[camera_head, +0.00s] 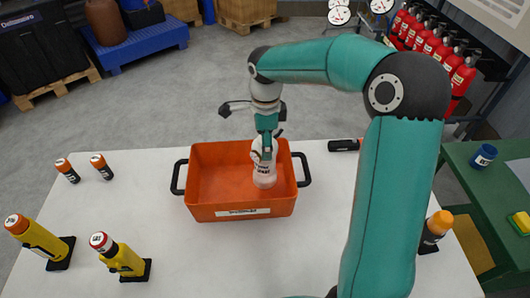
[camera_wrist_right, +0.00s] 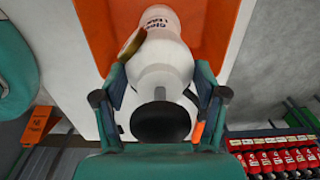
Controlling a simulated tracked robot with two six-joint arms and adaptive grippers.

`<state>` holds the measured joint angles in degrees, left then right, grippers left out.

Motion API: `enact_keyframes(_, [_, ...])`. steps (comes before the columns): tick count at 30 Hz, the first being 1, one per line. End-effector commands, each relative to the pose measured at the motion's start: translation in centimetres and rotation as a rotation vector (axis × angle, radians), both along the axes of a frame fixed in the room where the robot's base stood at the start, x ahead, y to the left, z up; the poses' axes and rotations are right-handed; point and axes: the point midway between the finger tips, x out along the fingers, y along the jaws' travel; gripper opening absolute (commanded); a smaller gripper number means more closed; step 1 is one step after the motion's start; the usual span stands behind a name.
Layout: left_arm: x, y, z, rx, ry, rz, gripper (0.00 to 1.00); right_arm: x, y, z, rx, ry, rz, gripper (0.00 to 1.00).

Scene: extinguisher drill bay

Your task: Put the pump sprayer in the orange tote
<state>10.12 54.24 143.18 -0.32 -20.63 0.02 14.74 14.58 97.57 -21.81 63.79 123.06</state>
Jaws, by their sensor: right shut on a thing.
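The orange tote (camera_head: 217,212) stands on the white table, with a black handle at each side. The white pump sprayer (camera_head: 264,180) is upright inside the right part of the tote; I cannot tell whether its base touches the floor. My right gripper (camera_head: 266,150) reaches down from above and is shut on the sprayer's upper part. In the right wrist view the sprayer (camera_wrist_right: 164,60) sits between the fingers of the gripper (camera_wrist_right: 155,110), its black top near the palm and the orange tote (camera_wrist_right: 95,30) behind it. My left gripper is not in view.
A black cylinder (camera_head: 343,145) lies right of the tote. An orange-capped bottle (camera_head: 436,228) is at the right edge. A green bench (camera_head: 465,170) is beyond.

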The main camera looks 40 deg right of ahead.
Motion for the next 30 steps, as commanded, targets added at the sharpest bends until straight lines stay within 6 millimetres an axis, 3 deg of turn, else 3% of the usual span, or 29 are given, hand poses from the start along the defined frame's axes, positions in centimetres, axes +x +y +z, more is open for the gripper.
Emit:
enact_keyframes(12, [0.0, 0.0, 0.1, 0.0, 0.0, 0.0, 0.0, 0.0, 0.0, -3.9, 0.0, -0.002, -0.001, 0.02])
enact_keyframes(24, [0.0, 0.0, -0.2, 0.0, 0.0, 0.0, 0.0, 0.0, 0.0, -4.4, -0.001, -0.004, 0.0, 0.02])
enact_keyframes(25, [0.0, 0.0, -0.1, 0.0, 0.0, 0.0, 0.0, 0.0, 0.0, -4.5, 0.0, 0.0, 0.0, 0.76])
enact_keyframes(28, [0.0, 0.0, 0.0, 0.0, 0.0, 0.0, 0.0, 0.0, 0.0, -4.5, 0.0, 0.0, 0.001, 0.93])
enact_keyframes(30, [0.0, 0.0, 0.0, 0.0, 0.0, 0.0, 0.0, 0.0, 0.1, -4.5, 0.0, 0.0, 0.001, 0.96])
